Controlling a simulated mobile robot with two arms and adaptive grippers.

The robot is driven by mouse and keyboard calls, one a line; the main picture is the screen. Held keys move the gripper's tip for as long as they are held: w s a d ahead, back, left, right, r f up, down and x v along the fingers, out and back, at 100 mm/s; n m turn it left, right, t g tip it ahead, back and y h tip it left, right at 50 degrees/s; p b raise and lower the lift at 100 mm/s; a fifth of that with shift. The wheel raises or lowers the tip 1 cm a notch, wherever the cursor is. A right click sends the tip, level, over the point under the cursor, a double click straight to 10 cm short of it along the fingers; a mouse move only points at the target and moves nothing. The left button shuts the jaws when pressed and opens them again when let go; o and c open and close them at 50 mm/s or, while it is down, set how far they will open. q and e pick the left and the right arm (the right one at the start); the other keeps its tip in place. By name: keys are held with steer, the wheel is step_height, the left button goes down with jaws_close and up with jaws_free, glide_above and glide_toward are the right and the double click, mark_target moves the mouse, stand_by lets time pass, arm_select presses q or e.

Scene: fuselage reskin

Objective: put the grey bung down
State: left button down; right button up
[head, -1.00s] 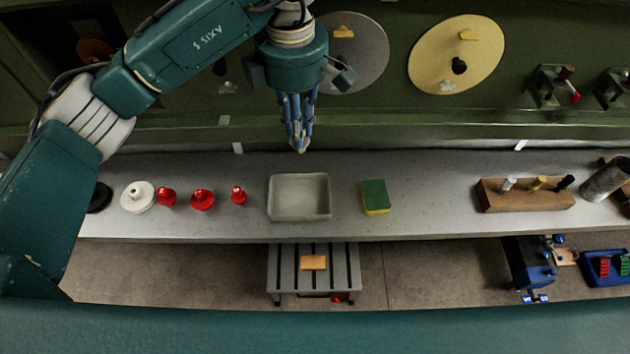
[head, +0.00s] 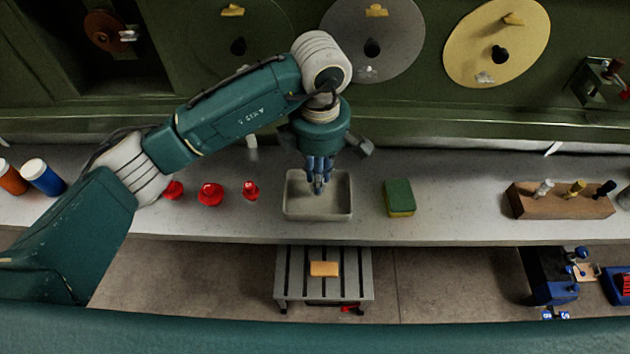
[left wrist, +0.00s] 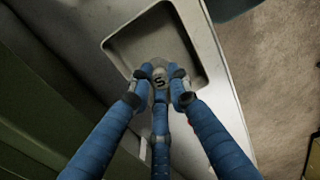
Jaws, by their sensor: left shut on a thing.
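My left gripper (head: 318,186) is over the shallow grey tray (head: 348,200) on the bench, pointing down. In the left wrist view its blue fingers (left wrist: 160,85) are shut around the grey bung (left wrist: 159,79), a small grey piece with a dark letter S on top. The bung is at the near end of the tray (left wrist: 188,38) in that view. I cannot tell whether it touches the tray floor. In the head view the fingers mostly hide the bung. My right gripper is not in view.
Several red bungs (head: 210,194) stand left of the tray, and a green and yellow sponge (head: 400,198) lies to its right. A wooden block with pegs (head: 560,203) is farther right. Green panels with round discs (head: 375,35) rise behind the bench.

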arm_select(q)
step_height(320, 180, down, 2)
steer(key=shift+s+f, duration=0.1)
steer(key=shift+s, duration=0.05)
steer(key=shift+f+b, duration=0.25)
steer(key=shift+b, duration=0.05)
steer(key=shift+w+a, duration=0.15)
steer(key=shift+w, duration=0.2)
steer(key=shift+s+f, duration=0.1)
steer(key=shift+s, duration=0.05)
steer(key=c, duration=1.8)
jaws_free()
steer(key=shift+o, duration=0.8)
steer(key=shift+r, duration=0.3)
step_height(320, 180, up, 10)
steer(key=b, duration=0.3)
steer(key=shift+r+b, duration=0.2)
steer(key=shift+b, duration=0.1)
steer(key=shift+r, duration=0.7)
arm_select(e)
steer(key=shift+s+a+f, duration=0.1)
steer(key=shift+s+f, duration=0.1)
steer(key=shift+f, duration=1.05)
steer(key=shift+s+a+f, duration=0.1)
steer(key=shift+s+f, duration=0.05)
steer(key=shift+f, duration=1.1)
